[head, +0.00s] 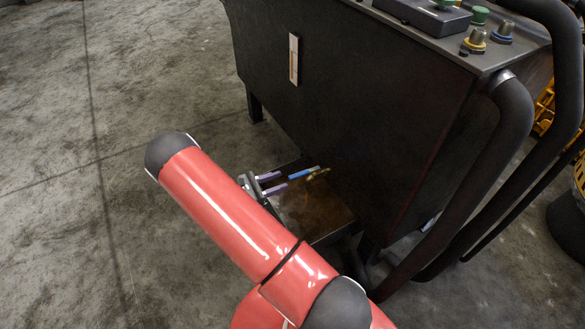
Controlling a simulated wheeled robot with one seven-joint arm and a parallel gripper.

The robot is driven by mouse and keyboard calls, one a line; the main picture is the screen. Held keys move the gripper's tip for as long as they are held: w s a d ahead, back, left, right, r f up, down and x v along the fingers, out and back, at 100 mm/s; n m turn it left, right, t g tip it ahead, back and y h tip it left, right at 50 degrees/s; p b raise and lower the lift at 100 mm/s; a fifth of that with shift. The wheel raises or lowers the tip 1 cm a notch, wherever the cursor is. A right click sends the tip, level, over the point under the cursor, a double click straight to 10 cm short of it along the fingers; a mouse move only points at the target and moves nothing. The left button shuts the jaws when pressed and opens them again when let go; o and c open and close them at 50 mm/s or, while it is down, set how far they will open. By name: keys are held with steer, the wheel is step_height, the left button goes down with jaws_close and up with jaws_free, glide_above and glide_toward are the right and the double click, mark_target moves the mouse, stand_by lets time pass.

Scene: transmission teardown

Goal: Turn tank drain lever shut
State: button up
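The tank (340,125) is a large dark cabinet on legs, with a pale sight gauge (294,60) on its face. Low at its front, a blue handle (303,173) and a yellow handle (318,174) stick out above a brown, stained tray (315,212). I cannot tell for sure which is the drain lever, or its exact angle. My gripper (273,183) is partly hidden behind my red arm. Two purplish fingers show, apart from each other, pointing right toward the blue handle. Nothing is visible between them, and contact with the blue handle cannot be made out.
Thick dark pipes (500,130) run down the tank's right side to the floor. Green, yellow and blue fittings (477,38) and a dark box (425,14) sit on top. A dark round bin (568,225) stands at the far right. The concrete floor at left is clear.

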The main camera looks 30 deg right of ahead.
mark_target(309, 170)
steer(key=shift+s+d+f+p, duration=0.1)
steer(key=shift+s+d+p, duration=0.1)
steer(key=shift+d, duration=1.1)
steer(key=shift+s+d+r+p, duration=0.1)
steer(key=shift+s+d, duration=0.05)
steer(key=shift+d, duration=1.15)
steer(key=shift+s+d+f+p, duration=0.1)
steer(key=shift+s+d, duration=0.1)
steer(key=shift+d, duration=1.1)
jaws_close()
